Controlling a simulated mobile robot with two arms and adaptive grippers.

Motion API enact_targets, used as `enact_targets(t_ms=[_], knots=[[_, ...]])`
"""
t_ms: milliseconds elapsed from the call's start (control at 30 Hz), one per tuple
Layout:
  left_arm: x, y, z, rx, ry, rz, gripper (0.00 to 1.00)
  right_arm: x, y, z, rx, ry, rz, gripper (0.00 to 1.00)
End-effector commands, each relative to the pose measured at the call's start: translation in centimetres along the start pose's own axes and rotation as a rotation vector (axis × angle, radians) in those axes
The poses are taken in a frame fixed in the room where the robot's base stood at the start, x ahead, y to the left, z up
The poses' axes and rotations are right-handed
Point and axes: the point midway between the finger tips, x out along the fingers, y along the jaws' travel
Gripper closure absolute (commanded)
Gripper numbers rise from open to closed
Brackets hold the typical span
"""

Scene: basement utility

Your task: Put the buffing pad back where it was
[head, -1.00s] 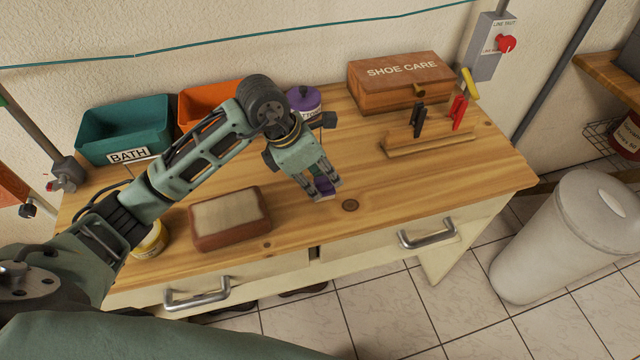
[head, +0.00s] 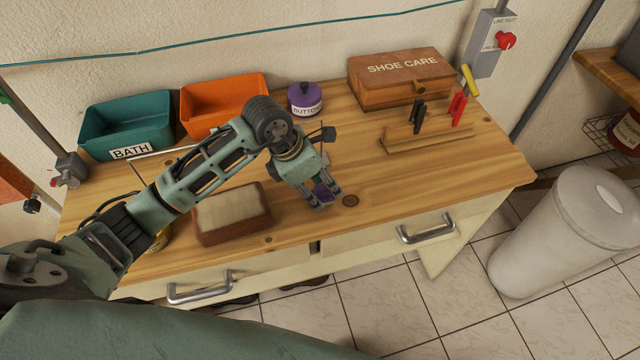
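My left gripper (head: 324,198) is low over the front middle of the wooden bench top (head: 365,180), pointing down. A brown block with a cream top (head: 232,213) lies left of the gripper. The closed wooden shoe care box (head: 390,88) stands at the back right. My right gripper is not in view.
A teal bath bin (head: 125,122), an orange bin (head: 215,100) and a purple-lidded button jar (head: 304,98) line the back. A wooden rack (head: 440,138) with black and red clips stands at right. The bench between gripper and rack is mostly clear.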

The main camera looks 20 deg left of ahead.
Motion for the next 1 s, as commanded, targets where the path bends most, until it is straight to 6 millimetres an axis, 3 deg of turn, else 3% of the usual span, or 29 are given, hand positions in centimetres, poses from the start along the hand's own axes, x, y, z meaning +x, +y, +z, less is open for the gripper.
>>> enact_targets(t_ms=[367, 800, 1000], knots=[[-1.0, 0.1, 0.1, 0.001, -0.003, 0.003, 0.58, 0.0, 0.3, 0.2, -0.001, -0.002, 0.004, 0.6], [-9.8, 0.1, 0.1, 0.001, -0.002, 0.005, 0.58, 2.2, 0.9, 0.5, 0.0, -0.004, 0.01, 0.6], [-11.9, 0.1, 0.1, 0.0, -0.002, 0.002, 0.58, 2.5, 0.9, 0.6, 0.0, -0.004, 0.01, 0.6]])
